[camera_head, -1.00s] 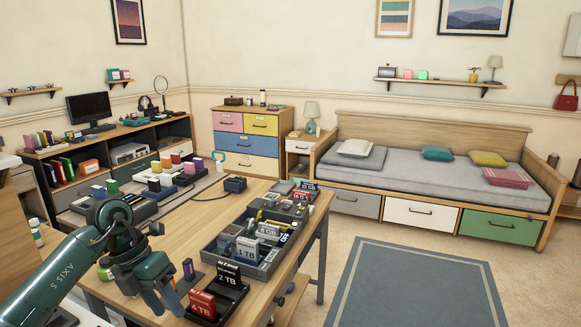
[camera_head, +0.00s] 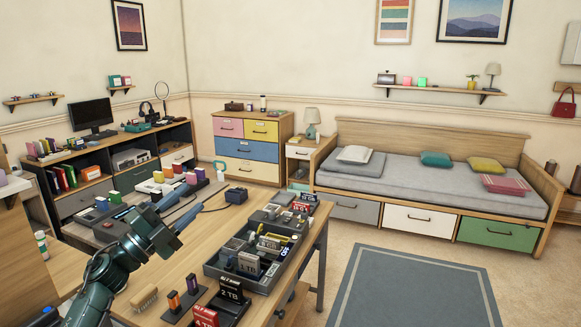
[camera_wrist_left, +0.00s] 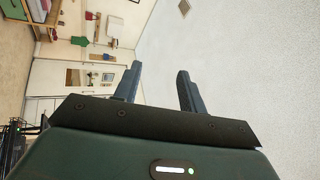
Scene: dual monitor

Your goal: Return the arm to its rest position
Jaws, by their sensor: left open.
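My left arm (camera_head: 103,268) comes in from the lower left, dark green, raised above the near left part of the wooden table (camera_head: 185,262). My left gripper (camera_head: 186,204) is at its end, pointing up and to the right, above the table. In the left wrist view its two dark fingers (camera_wrist_left: 158,72) stand apart with nothing between them. Beyond them that view shows only the pale ceiling and the tilted room. My right gripper is not in view.
A tray of drives (camera_head: 262,272) and a holder with drives marked 2 TB and 4 TB (camera_head: 231,291) stand on the table. A brush (camera_head: 144,298) lies near the front. A small dark box (camera_head: 236,191) sits at the back. The rug (camera_head: 420,285) is clear.

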